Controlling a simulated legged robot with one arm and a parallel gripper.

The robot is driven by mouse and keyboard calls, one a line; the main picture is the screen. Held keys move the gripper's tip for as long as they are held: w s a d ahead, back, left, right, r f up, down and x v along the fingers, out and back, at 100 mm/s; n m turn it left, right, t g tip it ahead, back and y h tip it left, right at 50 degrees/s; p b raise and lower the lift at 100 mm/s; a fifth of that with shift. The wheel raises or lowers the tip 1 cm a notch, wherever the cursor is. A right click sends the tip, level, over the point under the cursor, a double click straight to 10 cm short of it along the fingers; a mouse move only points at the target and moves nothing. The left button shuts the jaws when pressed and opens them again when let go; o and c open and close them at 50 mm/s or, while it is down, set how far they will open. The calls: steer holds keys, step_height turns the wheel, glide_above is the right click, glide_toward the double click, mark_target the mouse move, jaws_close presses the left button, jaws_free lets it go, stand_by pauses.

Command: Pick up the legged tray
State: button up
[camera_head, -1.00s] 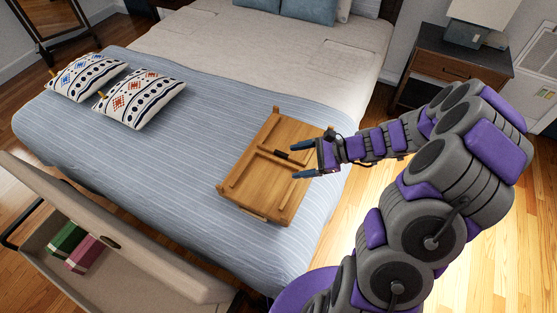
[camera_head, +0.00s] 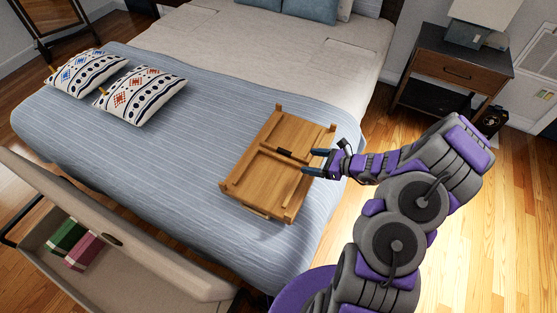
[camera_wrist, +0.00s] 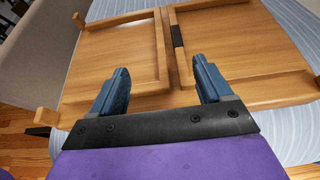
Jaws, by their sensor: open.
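The legged tray (camera_head: 258,178) is wooden and lies on the striped blue bed cover near the bed's right side, its folded frame and legs facing up. It also fills the upper part of the wrist view (camera_wrist: 122,48), where a dark piece shows at its middle seam. My gripper (camera_head: 312,162) is open and empty at the tray's right edge. In the wrist view my two blue fingers (camera_wrist: 162,82) are spread apart and point at the tray's near edge, around the middle seam. I cannot tell whether they touch it.
The bed (camera_head: 190,180) holds two patterned pillows (camera_head: 140,97) at the left. An open storage bench (camera_head: 110,235) with boxes inside stands at the bed's foot. A nightstand (camera_head: 450,68) with a lamp stands at the back right. Wooden floor lies to the right.

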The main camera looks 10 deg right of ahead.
mark_target(293, 157)
steer(key=w+f, duration=0.1)
steer(key=w+a+f, duration=0.1)
steer(key=shift+w+f+b, duration=0.15)
steer(key=shift+w+b, duration=0.2)
steer(key=shift+w, duration=0.05)
steer(key=x, duration=0.3)
steer(key=b+x, duration=0.1)
steer(key=x, duration=0.2)
steer(key=shift+s+a, duration=0.15)
steer(key=shift+a, duration=0.1)
steer(key=shift+w+a, duration=0.2)
steer(key=shift+w, duration=0.05)
steer(key=shift+w+d, duration=0.1)
steer(key=shift+d, duration=0.6)
steer(key=shift+c, duration=0.2)
steer(key=shift+a, duration=0.75)
steer(key=c, duration=0.9)
steer(key=shift+d, duration=0.45)
steer(key=c, duration=0.4)
jaws_close()
